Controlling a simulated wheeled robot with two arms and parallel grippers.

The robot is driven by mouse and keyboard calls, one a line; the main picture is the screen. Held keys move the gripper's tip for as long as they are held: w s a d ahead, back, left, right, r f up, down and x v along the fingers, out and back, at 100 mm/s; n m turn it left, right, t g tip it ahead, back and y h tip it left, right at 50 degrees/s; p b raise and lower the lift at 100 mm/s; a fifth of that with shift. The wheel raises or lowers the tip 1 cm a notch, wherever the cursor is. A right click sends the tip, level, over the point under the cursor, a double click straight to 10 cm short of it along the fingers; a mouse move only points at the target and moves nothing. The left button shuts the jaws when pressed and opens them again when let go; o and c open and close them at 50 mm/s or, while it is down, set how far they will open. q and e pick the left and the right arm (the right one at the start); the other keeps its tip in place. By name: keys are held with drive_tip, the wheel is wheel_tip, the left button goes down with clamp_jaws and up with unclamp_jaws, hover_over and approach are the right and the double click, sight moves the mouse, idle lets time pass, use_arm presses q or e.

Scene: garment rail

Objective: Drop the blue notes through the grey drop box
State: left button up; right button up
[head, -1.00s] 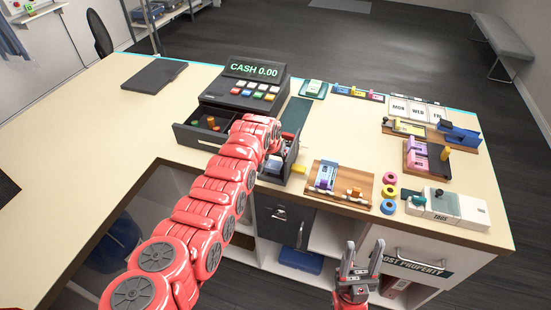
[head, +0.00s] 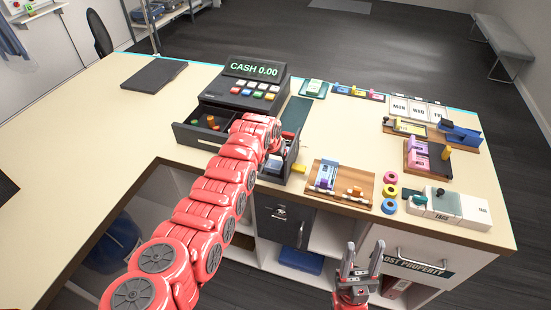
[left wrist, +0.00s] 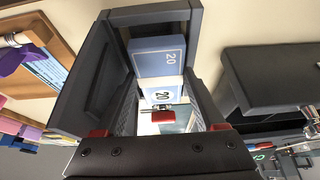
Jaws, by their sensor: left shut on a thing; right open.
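The blue notes (left wrist: 158,55), marked 20, lie within the frame of the grey drop box (left wrist: 152,16) in the left wrist view. A pale band with another 20 shows nearer the gripper. My left gripper (left wrist: 160,118) is shut on the blue notes; its fingers reach into the box from the camera side. My right gripper (head: 361,262) is open and empty in front of the counter.
The cash register (head: 245,88) stands behind the open drawer (head: 195,140). A wooden board (head: 340,198) with small items, coloured rings (head: 390,191) and a white labelled block (head: 465,208) lie to the right.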

use_arm(q)
drive_tip(key=o, duration=1.3)
drive_tip(key=shift+o, duration=0.2)
drive_tip(key=shift+s, duration=0.1)
drive_tip(key=shift+d+r, duration=0.1)
drive_tip(key=shift+r+p, duration=0.3)
drive_tip(key=shift+r, duration=0.8)
drive_tip(key=shift+r+p, duration=0.35)
drive_tip(key=shift+r, duration=1)
